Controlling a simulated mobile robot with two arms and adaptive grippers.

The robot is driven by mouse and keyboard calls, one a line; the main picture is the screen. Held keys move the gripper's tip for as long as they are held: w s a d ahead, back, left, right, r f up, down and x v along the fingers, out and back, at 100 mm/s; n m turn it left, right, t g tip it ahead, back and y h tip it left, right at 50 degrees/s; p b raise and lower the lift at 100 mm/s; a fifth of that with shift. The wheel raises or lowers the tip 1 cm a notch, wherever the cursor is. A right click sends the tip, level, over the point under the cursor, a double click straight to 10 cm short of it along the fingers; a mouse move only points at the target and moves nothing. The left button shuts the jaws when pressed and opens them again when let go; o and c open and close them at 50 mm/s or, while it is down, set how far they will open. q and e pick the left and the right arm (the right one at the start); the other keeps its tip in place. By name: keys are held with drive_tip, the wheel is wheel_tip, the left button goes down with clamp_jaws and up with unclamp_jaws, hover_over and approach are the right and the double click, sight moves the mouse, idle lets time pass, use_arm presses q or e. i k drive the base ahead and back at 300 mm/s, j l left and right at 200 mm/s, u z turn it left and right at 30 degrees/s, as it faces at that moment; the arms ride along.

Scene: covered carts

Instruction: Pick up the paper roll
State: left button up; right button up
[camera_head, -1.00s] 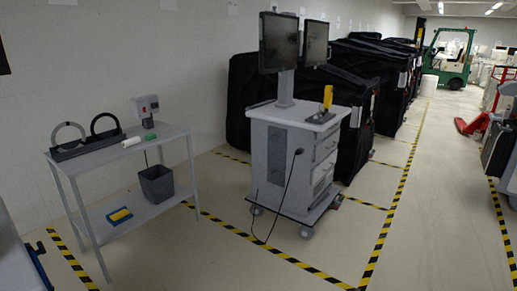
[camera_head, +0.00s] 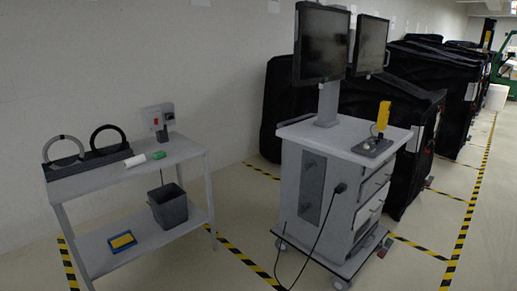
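A small white roll (camera_head: 135,160), which looks like the paper roll, lies on the top shelf of the grey table (camera_head: 95,184) at the left. Neither of my grippers shows in the head view, so nothing is seen touching the roll.
A grey cart (camera_head: 310,195) with two monitors and a yellow scanner (camera_head: 383,116) stands right of the table. A dark bin (camera_head: 168,207) and a blue-yellow item (camera_head: 121,241) are on the lower shelf. Black covered carts (camera_head: 400,95) stand behind. Floor at the right is open.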

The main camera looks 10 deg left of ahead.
sight(136, 160)
drive_tip(key=i+j+u, duration=0.25)
drive_tip(key=i+u, duration=0.15)
drive_tip(key=i+j+u, duration=0.1)
drive_tip(key=i+u, duration=0.35)
drive_tip(key=i+l+u, duration=0.1)
drive_tip(key=i+u, duration=0.3)
drive_tip(key=i, duration=0.2)
drive_tip(key=i+l+u, duration=0.2)
drive_tip(key=i+u, duration=0.2)
drive_tip(key=i, duration=0.05)
